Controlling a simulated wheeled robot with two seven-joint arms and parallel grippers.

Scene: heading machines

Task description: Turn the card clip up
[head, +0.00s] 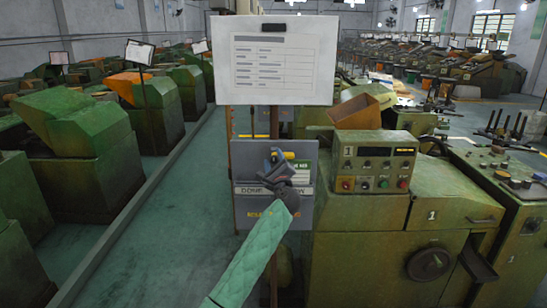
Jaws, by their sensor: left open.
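A white sheet with printed rows (296,85) hangs on a stand in the middle, with a small dark clip (273,28) at its top edge. Below it is a blue-grey panel (246,207) with a pale lettered strip, partly hidden by my gripper and arm. My left gripper (276,160) is open in front of this panel, below the white sheet. The green-sleeved arm rises to it from the bottom. I cannot tell whether the fingers touch the panel. I do not see my right gripper.
A green machine with a control box (374,163) and a handwheel (429,264) stands close on the right. An orange hopper (353,110) is behind the box. Rows of green machines (75,135) line the left. The floor aisle (180,225) left of the stand is clear.

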